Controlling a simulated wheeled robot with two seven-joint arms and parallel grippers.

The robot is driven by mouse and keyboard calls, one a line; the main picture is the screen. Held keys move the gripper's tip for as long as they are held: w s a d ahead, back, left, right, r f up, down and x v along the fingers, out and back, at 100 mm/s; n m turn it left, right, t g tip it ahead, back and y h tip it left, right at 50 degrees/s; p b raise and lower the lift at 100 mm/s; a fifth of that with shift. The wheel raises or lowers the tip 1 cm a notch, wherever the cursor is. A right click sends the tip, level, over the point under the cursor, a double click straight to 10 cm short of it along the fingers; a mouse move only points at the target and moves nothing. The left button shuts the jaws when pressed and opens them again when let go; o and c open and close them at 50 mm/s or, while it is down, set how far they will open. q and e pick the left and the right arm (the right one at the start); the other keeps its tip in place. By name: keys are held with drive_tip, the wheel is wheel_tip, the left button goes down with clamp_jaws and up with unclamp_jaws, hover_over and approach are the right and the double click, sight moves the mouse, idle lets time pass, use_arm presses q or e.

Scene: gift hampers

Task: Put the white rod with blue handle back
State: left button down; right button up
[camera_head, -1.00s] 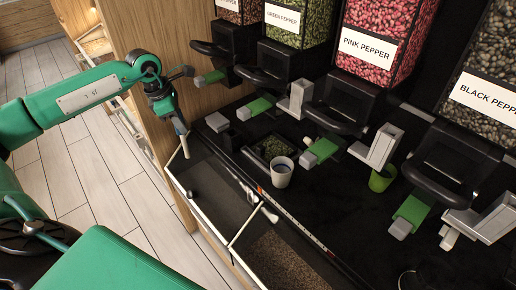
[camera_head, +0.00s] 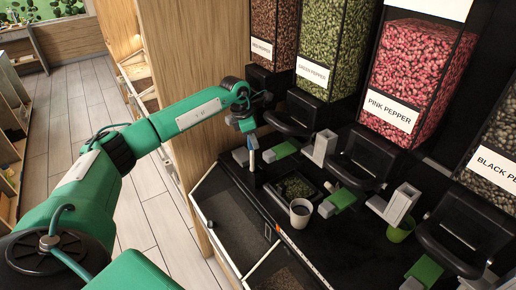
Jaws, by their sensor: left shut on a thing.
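The white rod (camera_head: 252,160) with its blue handle (camera_head: 253,142) hangs roughly upright below my left gripper (camera_head: 249,126). The left gripper is shut on the handle, at the left end of the black counter, in front of the red and green pepper dispensers. The rod's lower end is near the counter's left part; I cannot tell whether it touches anything. My right gripper is not in view.
A white cup (camera_head: 300,214) stands beside a small tray of green pepper (camera_head: 297,187). A green cup (camera_head: 400,230) is further right. Pepper dispensers (camera_head: 398,110) line the back. Open bins (camera_head: 226,220) lie at the front left, with floor beyond.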

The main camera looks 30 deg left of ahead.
use_arm(q)
drive_tip(key=a+p+x, duration=0.1)
drive_tip(key=p+x, duration=0.1)
drive_tip(key=x, duration=0.5)
drive_tip(key=shift+w+d+f+p, duration=0.2)
drive_tip(key=shift+f+p, duration=0.1)
drive_tip(key=c, duration=1.5)
unclamp_jaws()
drive_tip(key=o, duration=0.3)
drive_tip(key=shift+o, duration=0.2)
